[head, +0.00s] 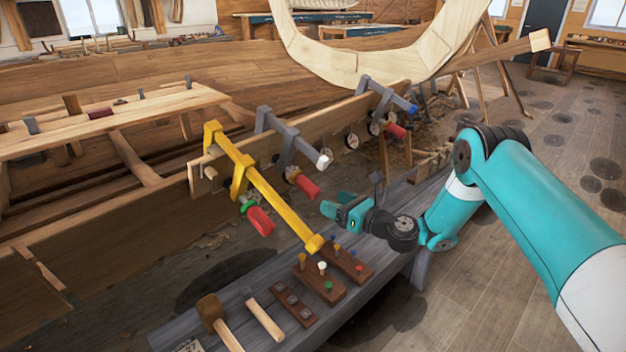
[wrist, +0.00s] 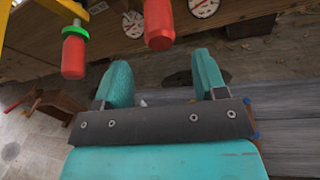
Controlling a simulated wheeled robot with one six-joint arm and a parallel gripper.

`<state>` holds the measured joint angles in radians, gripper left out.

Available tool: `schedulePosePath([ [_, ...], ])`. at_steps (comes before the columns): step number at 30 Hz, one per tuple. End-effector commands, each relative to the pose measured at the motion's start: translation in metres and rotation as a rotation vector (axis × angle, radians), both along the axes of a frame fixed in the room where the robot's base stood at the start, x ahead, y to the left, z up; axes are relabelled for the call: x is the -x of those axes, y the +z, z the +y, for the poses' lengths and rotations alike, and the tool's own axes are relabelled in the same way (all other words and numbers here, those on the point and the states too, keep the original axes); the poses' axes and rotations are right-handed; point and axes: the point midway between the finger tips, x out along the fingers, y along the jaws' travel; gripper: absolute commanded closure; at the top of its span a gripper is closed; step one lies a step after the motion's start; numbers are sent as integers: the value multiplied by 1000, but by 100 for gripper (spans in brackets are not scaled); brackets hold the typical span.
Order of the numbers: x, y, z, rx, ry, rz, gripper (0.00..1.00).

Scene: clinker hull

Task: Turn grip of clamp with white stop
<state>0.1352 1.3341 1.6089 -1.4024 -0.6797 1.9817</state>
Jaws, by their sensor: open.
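The clamp with the white stop (head: 323,160) is grey and hangs on the plank in the middle of the head view. Its red grip (head: 307,185) points down and to the right. In the wrist view a red grip (wrist: 158,24), apparently this one, shows at the top, beyond and above the gap between my fingers. My gripper (head: 335,207) is open and empty, below and to the right of that grip and apart from it. Its two teal fingers also show in the wrist view (wrist: 163,80).
A yellow clamp (head: 262,185) with a green collar and red grip (wrist: 74,55) is close on the left. A grey clamp with a blue stop (head: 411,109) hangs to the right.

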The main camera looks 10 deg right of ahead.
Motion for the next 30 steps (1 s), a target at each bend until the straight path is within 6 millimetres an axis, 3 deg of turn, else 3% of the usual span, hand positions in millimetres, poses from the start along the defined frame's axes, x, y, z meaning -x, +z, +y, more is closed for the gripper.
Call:
schedulePosePath([
  [3,-20,1,22,2,6,-8,35],
  [9,-45,0,42,1,3,-7,35],
  [23,-56,0,52,-1,2,-4,35],
  [30,-56,0,52,-1,1,-4,84],
])
